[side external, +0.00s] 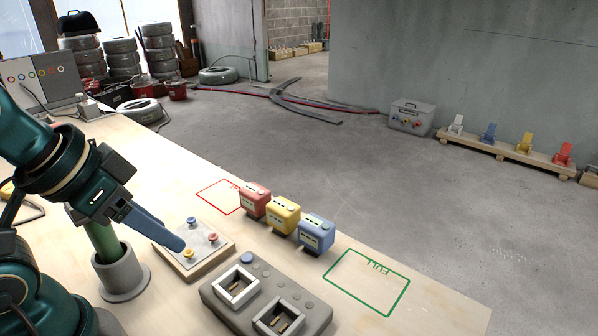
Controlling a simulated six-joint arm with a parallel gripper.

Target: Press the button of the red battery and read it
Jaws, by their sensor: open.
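The red battery (254,201) stands upright on the wooden table, leftmost in a row with a yellow battery (283,215) and a blue battery (316,234). Each has a pale front panel with small dark marks, too small to read. No lit indicator can be made out on the red battery. My gripper (178,243) is open and empty. Its blue fingers slant down to the right and overlap in this view. Their tips are over a small button board (218,244), close to its yellow button; I cannot tell whether they touch. The red battery is apart, to the upper right.
A red outline (213,190) and a green outline marked FULL (348,298) flank the batteries on the table. A grey holder (123,280) with a green cylinder stands beside my arm.

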